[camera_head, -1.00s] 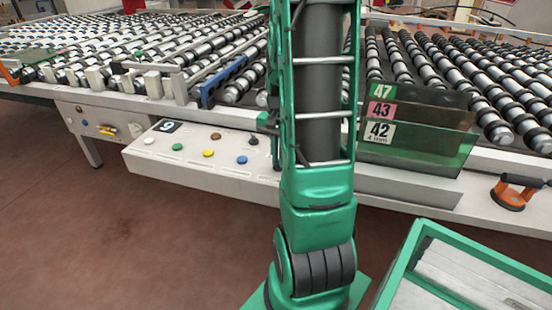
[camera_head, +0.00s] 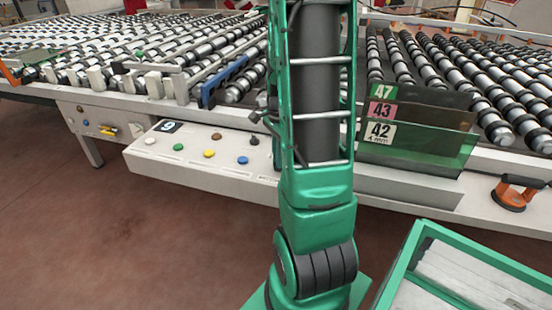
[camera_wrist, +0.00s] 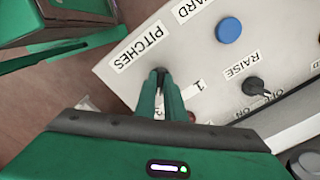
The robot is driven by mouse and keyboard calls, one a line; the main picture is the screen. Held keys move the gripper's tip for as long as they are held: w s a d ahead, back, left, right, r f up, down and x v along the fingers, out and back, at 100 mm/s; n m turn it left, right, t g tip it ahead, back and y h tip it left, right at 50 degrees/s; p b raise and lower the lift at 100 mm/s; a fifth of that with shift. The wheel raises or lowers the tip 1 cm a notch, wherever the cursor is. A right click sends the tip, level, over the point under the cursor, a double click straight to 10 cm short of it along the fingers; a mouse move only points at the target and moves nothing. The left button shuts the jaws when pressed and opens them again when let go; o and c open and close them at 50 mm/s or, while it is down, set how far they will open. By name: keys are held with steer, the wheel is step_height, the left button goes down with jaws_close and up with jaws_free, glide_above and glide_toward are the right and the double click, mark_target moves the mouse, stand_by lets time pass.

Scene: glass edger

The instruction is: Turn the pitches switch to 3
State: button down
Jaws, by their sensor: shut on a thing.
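The PITCHES label (camera_wrist: 138,47) is on the pale control panel in the wrist view, with a "1" mark (camera_wrist: 199,86) to its right. My gripper (camera_wrist: 160,75) is over the panel just below the label, its two green fingers close together and shut on the pitches switch (camera_wrist: 161,71). Only a dark bit of the switch shows between the fingertips, so its setting cannot be read. The number 3 does not show clearly. In the head view, my arm hides most of the gripper and the switch.
A blue button (camera_wrist: 229,30) and a black RAISE switch (camera_wrist: 252,86) are beside my gripper on the panel. In the head view, a roller table (camera_head: 150,60) is behind the panel, dark glass pieces (camera_head: 425,120) stand to the right, and a green-framed bin (camera_head: 415,250) is at front right.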

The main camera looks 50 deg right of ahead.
steer(key=shift+w+a, duration=0.15)
steer(key=shift+w, duration=0.1)
steer(key=c, duration=1.8)
jaws_free()
steer(key=shift+c, duration=0.2)
steer(key=shift+s, duration=0.1)
steer(key=shift+r, duration=0.15)
step_height(320, 180, up, 10)
steer(key=shift+r, duration=0.25)
steer(key=s+a+n, duration=1.4)
steer(key=a+n, duration=0.2)
steer(key=shift+r, duration=0.15)
